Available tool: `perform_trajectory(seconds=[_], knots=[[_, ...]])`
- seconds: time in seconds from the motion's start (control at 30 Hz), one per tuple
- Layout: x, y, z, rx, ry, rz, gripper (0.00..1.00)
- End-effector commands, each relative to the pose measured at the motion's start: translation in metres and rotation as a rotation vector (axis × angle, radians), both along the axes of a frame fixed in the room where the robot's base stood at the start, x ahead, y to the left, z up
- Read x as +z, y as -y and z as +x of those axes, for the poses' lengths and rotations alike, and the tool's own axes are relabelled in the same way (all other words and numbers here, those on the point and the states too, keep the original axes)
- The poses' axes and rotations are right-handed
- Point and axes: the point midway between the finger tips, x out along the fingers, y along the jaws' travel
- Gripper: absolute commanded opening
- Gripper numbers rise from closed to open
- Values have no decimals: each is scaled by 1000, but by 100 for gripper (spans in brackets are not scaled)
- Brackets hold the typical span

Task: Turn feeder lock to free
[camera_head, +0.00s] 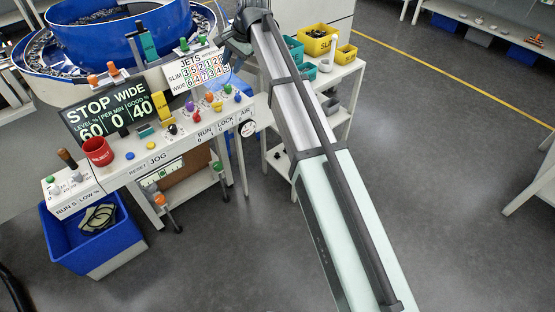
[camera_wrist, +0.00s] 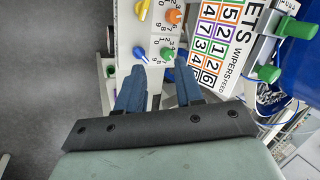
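The feeder control panel (camera_head: 160,155) stands left of centre in the head view, with a LOCK label (camera_head: 225,122) on its front edge beside RUN and AIR. Small coloured knobs sit above the labels; which one is the feeder lock, and its setting, is too small to tell. My gripper (camera_wrist: 159,64) shows two blue fingers, spread apart with nothing held between them. In the wrist view a green knob (camera_wrist: 168,53) and a blue knob (camera_wrist: 139,53) lie just beyond the fingertips, with an orange knob (camera_wrist: 174,16) and a yellow knob (camera_wrist: 142,8) farther up. Contact cannot be told.
A JETS number card (camera_head: 195,70) stands behind the knobs. A STOP WIDE display (camera_head: 105,105) and a red cup (camera_head: 98,151) are at the left. A blue feeder bowl (camera_head: 120,35) is behind. Yellow bins (camera_head: 318,41) sit on a side shelf. Open floor lies right.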

Motion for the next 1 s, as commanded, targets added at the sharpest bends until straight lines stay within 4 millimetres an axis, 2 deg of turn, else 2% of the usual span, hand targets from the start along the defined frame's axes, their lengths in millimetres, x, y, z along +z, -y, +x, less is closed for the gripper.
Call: perform_trajectory(seconds=[0.33, 0.53, 1.0], knots=[[-9, 11, -3, 246, 181, -78, 36], [-24, 20, -8, 387, 272, -137, 36], [-87, 50, -25, 645, 402, -284, 36]])
